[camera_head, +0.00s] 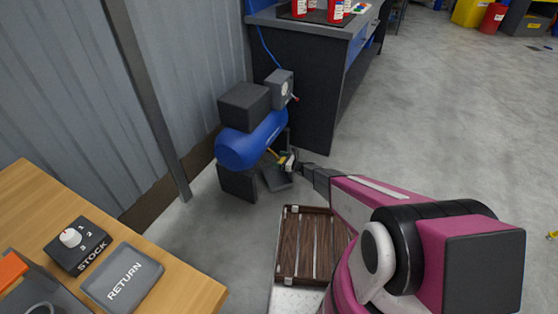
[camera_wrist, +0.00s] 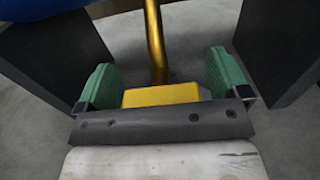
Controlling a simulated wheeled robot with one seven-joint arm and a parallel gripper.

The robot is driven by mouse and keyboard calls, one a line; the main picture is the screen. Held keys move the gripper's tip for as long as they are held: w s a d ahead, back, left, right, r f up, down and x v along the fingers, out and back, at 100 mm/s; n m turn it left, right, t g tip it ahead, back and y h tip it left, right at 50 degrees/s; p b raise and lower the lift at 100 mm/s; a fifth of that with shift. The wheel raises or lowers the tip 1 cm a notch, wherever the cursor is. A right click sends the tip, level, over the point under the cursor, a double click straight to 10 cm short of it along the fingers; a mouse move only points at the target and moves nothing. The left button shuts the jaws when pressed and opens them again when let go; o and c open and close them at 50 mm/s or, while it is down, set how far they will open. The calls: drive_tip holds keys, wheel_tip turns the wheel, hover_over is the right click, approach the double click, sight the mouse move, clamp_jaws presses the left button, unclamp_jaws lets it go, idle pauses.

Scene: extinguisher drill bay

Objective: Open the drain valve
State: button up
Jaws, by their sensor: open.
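The blue compressor tank (camera_head: 252,143) stands by the corrugated wall, and its lower side shows dark blue at the top left of the wrist view (camera_wrist: 30,8). A yellow drain pipe (camera_wrist: 155,42) comes down from the top of the wrist view to a yellow block (camera_wrist: 162,96), which looks like the drain valve's handle. My gripper (camera_wrist: 162,76) is open, its green pads on either side of the block with gaps at both sides. Its dark palm bar hides the block's near edge. In the head view my gripper (camera_head: 291,162) is beside the tank's lower right end, small and partly unclear.
Dark support blocks (camera_wrist: 278,48) stand close on both sides of my gripper. A grey tray (camera_head: 278,180) lies below the tank. A dark workbench (camera_head: 298,90) stands behind. A wooden slatted platform (camera_head: 303,245) is in front. Open floor (camera_head: 440,110) lies to the right.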

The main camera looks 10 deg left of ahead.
drive_tip(key=c, duration=0.9)
drive_tip(key=shift+c, duration=0.2)
drive_tip(key=shift+n, duration=0.3)
drive_tip(key=shift+s+n, duration=0.15)
drive_tip(key=shift+n, duration=3.25)
drive_tip(key=o, duration=0.9)
drive_tip(key=shift+o, duration=0.2)
drive_tip(key=shift+d, duration=0.1)
